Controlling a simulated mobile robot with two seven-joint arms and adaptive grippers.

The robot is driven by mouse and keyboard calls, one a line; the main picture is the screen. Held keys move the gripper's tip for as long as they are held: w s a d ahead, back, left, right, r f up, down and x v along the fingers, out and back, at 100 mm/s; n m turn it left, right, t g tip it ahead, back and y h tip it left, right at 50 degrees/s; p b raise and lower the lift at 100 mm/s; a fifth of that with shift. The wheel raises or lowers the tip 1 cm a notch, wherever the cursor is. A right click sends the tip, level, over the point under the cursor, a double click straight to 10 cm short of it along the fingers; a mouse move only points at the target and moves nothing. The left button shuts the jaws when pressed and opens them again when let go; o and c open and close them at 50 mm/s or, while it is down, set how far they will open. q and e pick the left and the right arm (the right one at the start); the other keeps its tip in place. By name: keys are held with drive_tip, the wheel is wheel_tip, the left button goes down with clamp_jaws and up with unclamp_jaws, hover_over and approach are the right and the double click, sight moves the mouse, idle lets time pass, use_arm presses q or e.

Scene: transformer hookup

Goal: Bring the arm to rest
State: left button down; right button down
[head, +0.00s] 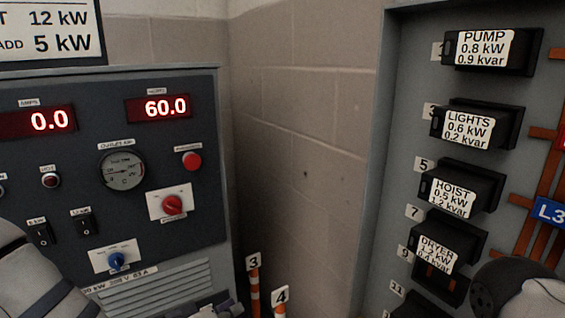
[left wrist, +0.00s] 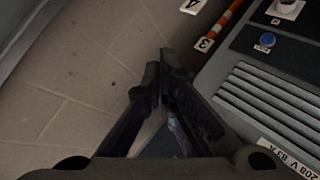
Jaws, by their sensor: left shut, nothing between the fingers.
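My left arm (head: 40,285) comes in at the lower left of the head view. My left gripper (head: 226,308) shows only in part at the bottom edge, in front of the lower right of the dark control panel. In the left wrist view its two dark fingers (left wrist: 164,80) meet, shut and empty, over the floor beside the panel's vented front. Part of my right arm (head: 515,290) shows at the lower right of the head view. My right gripper is out of view.
The control panel (head: 80,160) has red displays, a gauge, knobs and switches. Striped posts marked 3 (head: 254,285) and 4 (head: 280,300) stand near its right edge. A grey board at right holds labelled blocks, including PUMP (head: 485,50) and HOIST (head: 455,190). A block wall lies between.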

use_arm(q)
drive_tip(key=s+a+f+m+g+y, duration=0.1)
drive_tip(key=s+f+g, duration=0.3)
drive_tip(key=s+f, duration=0.5)
drive_tip(key=s+a+f+m+g+y, duration=0.15)
drive_tip(key=s+f+g, duration=0.25)
drive_tip(key=s+f, duration=0.55)
drive_tip(key=s+a+g+y, duration=0.1)
drive_tip(key=s+a+g, duration=0.2)
drive_tip(key=s, duration=0.8)
drive_tip(key=s+a+m+g+y, duration=0.1)
drive_tip(key=s+a+g, duration=0.1)
drive_tip(key=s+a, duration=0.4)
drive_tip(key=s, duration=0.4)
drive_tip(key=shift+s+g, duration=0.4)
drive_tip(key=shift+s, duration=0.1)
